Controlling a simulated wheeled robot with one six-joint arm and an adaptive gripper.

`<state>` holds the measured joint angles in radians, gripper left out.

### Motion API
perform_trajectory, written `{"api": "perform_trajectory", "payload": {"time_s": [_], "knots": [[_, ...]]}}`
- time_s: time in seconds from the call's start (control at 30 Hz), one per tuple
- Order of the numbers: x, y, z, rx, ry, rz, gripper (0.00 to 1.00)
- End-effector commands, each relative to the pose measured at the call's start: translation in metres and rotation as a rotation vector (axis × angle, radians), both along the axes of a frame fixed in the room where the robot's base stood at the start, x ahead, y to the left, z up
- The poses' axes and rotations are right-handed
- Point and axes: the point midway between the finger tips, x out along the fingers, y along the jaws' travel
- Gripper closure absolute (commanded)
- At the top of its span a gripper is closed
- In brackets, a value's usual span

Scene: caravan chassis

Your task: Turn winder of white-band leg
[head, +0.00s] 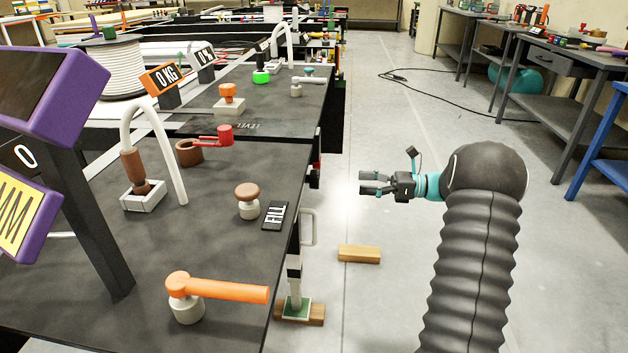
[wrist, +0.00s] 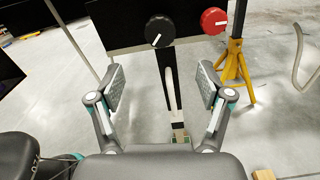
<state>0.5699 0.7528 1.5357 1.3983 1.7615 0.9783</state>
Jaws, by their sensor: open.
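In the head view a leg (head: 294,272) with a white band stands under the near edge of the chassis, its green foot on a wooden block. A pale loop-shaped handle (head: 308,228) sticks out beside its upper part; I cannot tell if it is the winder. My gripper (head: 364,183) is open and empty, to the right of the chassis side and pointing at it. In the wrist view a dark leg (wrist: 173,105) with a long pale strip shows between my open fingers (wrist: 162,86), apart from them. I cannot tell whether it is the same leg.
A black knob (wrist: 159,31) and a red knob (wrist: 214,20) sit on a dark panel ahead. A yellow stand (wrist: 236,66) is behind, to the right. A wooden block (head: 359,254) lies on the floor below my gripper. The aisle floor (head: 375,120) is mostly clear.

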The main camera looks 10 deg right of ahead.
Motion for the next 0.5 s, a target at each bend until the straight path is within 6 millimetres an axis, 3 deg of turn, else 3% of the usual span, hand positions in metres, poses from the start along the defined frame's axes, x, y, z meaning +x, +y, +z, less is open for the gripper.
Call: {"api": "perform_trajectory", "payload": {"time_s": [0.17,0.5], "knots": [[0.005,0.014,0.000,0.005,0.002,0.001,0.22],[0.023,0.073,0.000,0.004,0.001,0.004,0.22]]}}
